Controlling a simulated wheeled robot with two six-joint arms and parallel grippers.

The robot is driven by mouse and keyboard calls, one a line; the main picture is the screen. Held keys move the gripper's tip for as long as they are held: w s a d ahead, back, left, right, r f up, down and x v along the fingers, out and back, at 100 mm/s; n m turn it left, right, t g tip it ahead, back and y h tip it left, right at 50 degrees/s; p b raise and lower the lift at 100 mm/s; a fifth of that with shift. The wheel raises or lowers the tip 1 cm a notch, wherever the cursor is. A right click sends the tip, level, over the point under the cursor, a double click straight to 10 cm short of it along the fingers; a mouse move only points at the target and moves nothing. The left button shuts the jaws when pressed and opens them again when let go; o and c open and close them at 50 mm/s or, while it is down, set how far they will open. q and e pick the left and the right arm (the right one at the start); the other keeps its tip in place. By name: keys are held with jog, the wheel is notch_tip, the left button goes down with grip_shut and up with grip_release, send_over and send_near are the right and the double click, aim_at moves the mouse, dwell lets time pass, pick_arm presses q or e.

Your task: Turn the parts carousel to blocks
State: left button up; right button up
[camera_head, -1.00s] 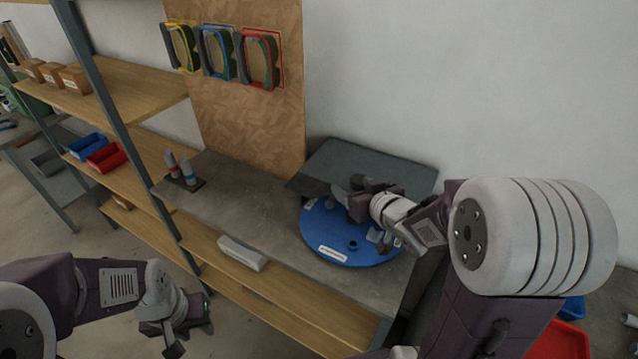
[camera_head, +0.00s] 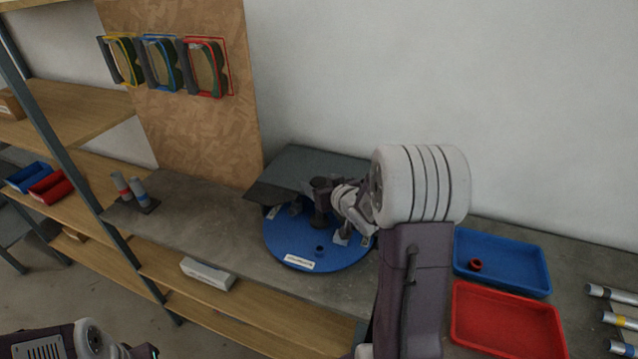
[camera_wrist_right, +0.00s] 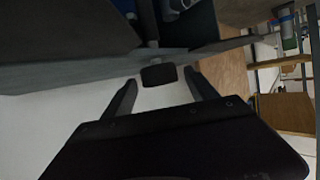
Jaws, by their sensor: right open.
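The parts carousel (camera_head: 290,242) is a round blue turntable on the grey worktop. A white label (camera_head: 298,263) sits on its front rim, its text too small to read. A short dark blue peg (camera_head: 319,250) and several small grey parts stand on it. My right gripper (camera_head: 318,208) is over the back part of the carousel, near the dark grey cover (camera_head: 330,160). In the right wrist view, its two fingers (camera_wrist_right: 160,90) are apart, with a dark knob-like block (camera_wrist_right: 158,75) between and beyond the tips; contact is unclear. My left forearm shows at bottom left; its gripper is out of frame.
A blue tray (camera_head: 505,262) with a small red ring and a red tray (camera_head: 510,322) stand right of my right arm. Several capped tubes lie at far right. A pair of cylinders (camera_head: 132,190) stands at left.

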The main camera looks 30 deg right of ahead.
jog(key=shift+w+f, duration=0.25)
jog(key=shift+w, duration=0.4)
grip_shut()
